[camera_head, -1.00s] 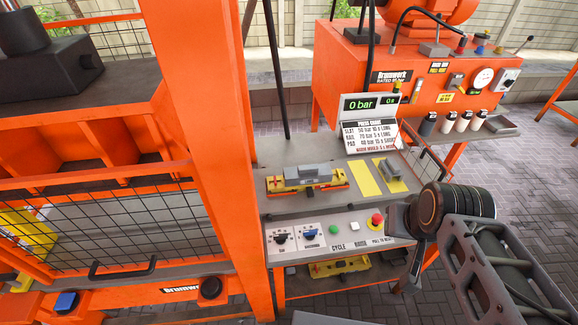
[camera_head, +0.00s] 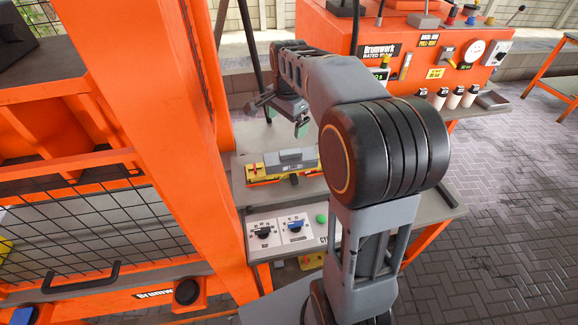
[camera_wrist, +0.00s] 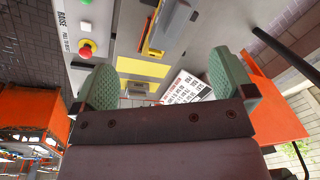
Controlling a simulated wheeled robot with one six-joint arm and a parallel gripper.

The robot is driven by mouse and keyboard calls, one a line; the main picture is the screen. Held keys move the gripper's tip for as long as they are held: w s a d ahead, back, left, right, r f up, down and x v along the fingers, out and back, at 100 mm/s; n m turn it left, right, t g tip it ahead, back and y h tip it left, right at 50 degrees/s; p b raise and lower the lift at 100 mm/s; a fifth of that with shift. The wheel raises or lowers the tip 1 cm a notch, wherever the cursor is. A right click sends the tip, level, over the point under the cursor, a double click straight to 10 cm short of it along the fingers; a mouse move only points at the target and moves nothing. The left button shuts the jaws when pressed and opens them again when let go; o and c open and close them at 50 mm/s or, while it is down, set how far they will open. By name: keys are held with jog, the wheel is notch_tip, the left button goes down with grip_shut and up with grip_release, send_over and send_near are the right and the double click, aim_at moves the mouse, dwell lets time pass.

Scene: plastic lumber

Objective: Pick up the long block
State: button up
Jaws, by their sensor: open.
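A long grey block (camera_head: 290,160) lies on a yellow-and-orange fixture (camera_head: 258,174) on the grey bench in the head view. In the wrist view the fixture (camera_wrist: 155,38) shows only in part, near the top centre. My gripper (camera_head: 284,114) is above and behind the block in the head view, apart from it. In the wrist view my gripper (camera_wrist: 166,86) is open, with green pads wide apart and nothing clearly held between them. My arm hides the right part of the bench in the head view.
A control panel with knobs (camera_head: 280,231) fronts the bench. A red stop button (camera_wrist: 87,47), a yellow pad (camera_wrist: 143,68) and a printed sign (camera_wrist: 187,90) show in the wrist view. An orange post (camera_head: 150,130) stands close on the left. The orange pump unit (camera_head: 400,50) is behind.

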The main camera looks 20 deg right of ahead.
aim_at(291, 152)
jog(key=w+d+f+m, duration=0.1)
jog(key=w+f+m, duration=0.1)
jog(key=f, duration=0.3)
jog(key=w+d+f+m+g+b, duration=0.1)
jog(key=w+d+f+m, duration=0.1)
jog(key=f, duration=0.3)
jog(key=w+d+f+m+b, duration=0.1)
jog(key=w+f+m, duration=0.1)
jog(key=f, duration=0.3)
jog(key=shift+w+d+m+g, duration=0.3)
jog(key=shift+w+d, duration=0.1)
jog(key=shift+w, duration=0.3)
jog(key=shift+a+f+p, duration=0.15)
jog(key=shift+f+p, duration=0.35)
jog(key=shift+f, duration=2.8)
jog(key=shift+s, duration=0.1)
jog(key=c, duration=1.4)
jog(key=shift+r, duration=0.1)
jog(key=shift+c, duration=0.2)
